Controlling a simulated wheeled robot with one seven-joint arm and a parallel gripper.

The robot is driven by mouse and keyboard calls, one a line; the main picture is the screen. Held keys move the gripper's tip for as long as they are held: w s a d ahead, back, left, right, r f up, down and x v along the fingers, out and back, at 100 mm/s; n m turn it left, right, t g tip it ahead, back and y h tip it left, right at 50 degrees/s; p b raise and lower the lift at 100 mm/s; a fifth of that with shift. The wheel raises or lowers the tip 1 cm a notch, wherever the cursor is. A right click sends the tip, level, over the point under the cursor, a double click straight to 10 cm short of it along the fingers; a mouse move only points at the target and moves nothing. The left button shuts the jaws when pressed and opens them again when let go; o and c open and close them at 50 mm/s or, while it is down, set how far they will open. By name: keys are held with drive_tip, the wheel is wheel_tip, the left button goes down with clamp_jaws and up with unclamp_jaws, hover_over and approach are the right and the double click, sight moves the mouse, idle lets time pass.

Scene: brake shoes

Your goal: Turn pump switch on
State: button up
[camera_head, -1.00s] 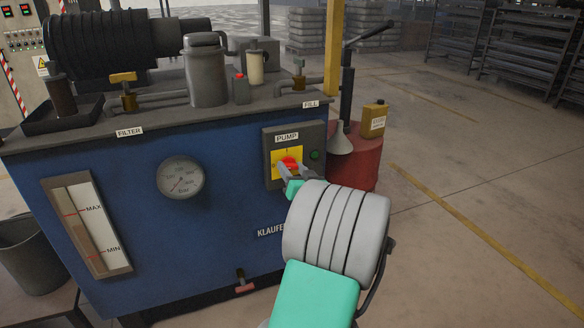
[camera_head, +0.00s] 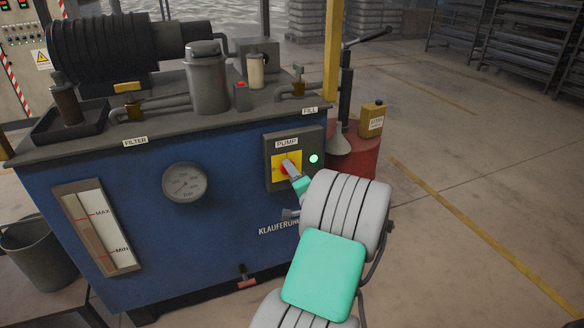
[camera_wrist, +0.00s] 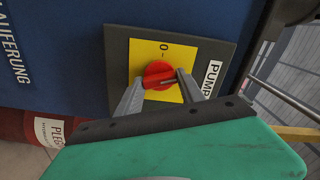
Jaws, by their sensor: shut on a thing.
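The pump switch is a red rotary knob (camera_wrist: 159,75) on a yellow plate (camera_wrist: 150,50), in a grey box labelled PUMP on the blue machine's front. In the head view the knob (camera_head: 288,167) is partly covered by my gripper (camera_head: 291,170). In the wrist view my gripper (camera_wrist: 157,82) has its two fingers around the knob, shut on it. A green lamp (camera_head: 314,159) beside the switch is lit brightly.
The blue machine (camera_head: 225,215) carries a dial gauge (camera_head: 185,183), a level gauge (camera_head: 97,225) and several parts on top. A red drum (camera_head: 360,150) with a funnel and a yellow can (camera_head: 371,120) stands to its right. Floor on the right is open.

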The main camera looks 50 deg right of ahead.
drive_tip(key=shift+m+p, duration=1.4)
drive_tip(key=shift+m, duration=0.7)
drive_tip(key=o, duration=1.4)
drive_tip(key=shift+c, duration=0.2)
drive_tip(key=shift+s, duration=0.1)
drive_tip(key=v, duration=0.7)
drive_tip(key=shift+s+a+p, duration=0.2)
drive_tip(key=shift+s+p, duration=0.1)
drive_tip(key=shift+p, duration=0.1)
